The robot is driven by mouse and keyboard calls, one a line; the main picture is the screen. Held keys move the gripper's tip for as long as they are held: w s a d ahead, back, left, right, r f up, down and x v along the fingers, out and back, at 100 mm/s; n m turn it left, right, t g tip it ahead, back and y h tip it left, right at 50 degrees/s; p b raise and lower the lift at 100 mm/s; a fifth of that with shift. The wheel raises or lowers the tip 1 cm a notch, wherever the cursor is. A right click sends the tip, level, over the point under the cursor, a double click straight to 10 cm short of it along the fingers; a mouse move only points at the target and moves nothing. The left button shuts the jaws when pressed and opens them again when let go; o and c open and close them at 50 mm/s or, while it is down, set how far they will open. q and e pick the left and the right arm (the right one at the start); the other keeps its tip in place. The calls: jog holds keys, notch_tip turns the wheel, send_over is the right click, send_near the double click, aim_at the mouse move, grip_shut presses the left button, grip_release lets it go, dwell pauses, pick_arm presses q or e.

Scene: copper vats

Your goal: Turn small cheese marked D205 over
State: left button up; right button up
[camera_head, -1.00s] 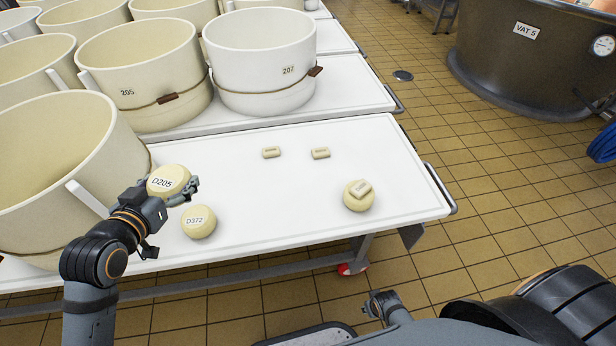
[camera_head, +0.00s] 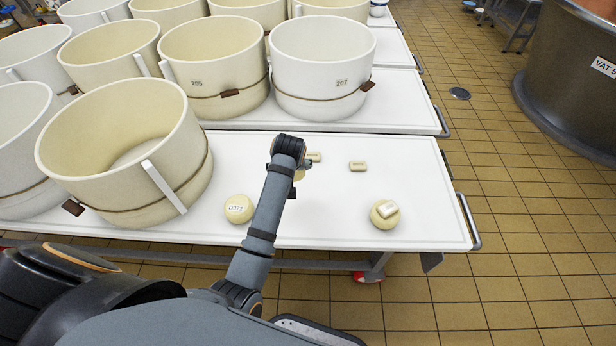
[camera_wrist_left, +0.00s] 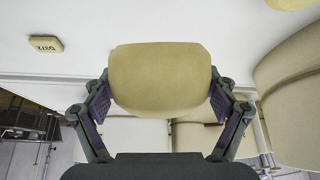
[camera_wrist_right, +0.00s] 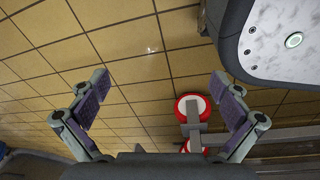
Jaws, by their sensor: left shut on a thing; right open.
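My left gripper (camera_head: 288,160) is over the table and shut on the small cheese D205 (camera_wrist_left: 160,78). In the left wrist view the pale yellow cheese sits between the two fingertips (camera_wrist_left: 160,98). Its visible face is blank, and no D205 mark shows now. In the head view only a sliver of this cheese (camera_head: 299,175) shows beside the wrist; my arm hides the rest. My right gripper (camera_wrist_right: 161,90) is open and empty above the tiled floor in the right wrist view.
Cheese D372 (camera_head: 238,208) lies left of my arm. Another small cheese (camera_head: 379,219) has a cream block on it. Large round moulds (camera_head: 125,140) crowd the left. The table's (camera_head: 425,190) right end is bare.

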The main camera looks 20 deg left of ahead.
pick_arm(q)
jog(key=n+g+p, duration=0.1)
jog(key=n, duration=0.1)
jog(key=n+g+h+p, duration=0.1)
jog(key=n+g+p, duration=0.1)
jog(key=d+f+n+g+h+p, duration=0.1)
jog(key=n+g+p, duration=0.1)
jog(key=shift+s+d, duration=0.1)
jog(key=shift+s, duration=0.1)
jog(key=s+d+n+h+p, duration=0.4)
jog(key=d+n+h+p, duration=0.1)
jog(key=n, duration=0.1)
pick_arm(e)
jog(key=s+r, duration=0.7)
jog(key=r, duration=0.1)
pick_arm(q)
jog(key=shift+g, duration=0.4)
jog(key=f+b, duration=0.8)
jog(key=b, duration=0.2)
jog(key=shift+w+d+f, duration=0.25)
jog(key=shift+d+f, duration=0.05)
jog(key=shift+f, duration=0.1)
pick_arm(e)
notch_tip(320, 180, down, 10)
jog(key=shift+s+f, duration=0.2)
jog(key=shift+f, duration=0.05)
jog(key=shift+d, duration=0.1)
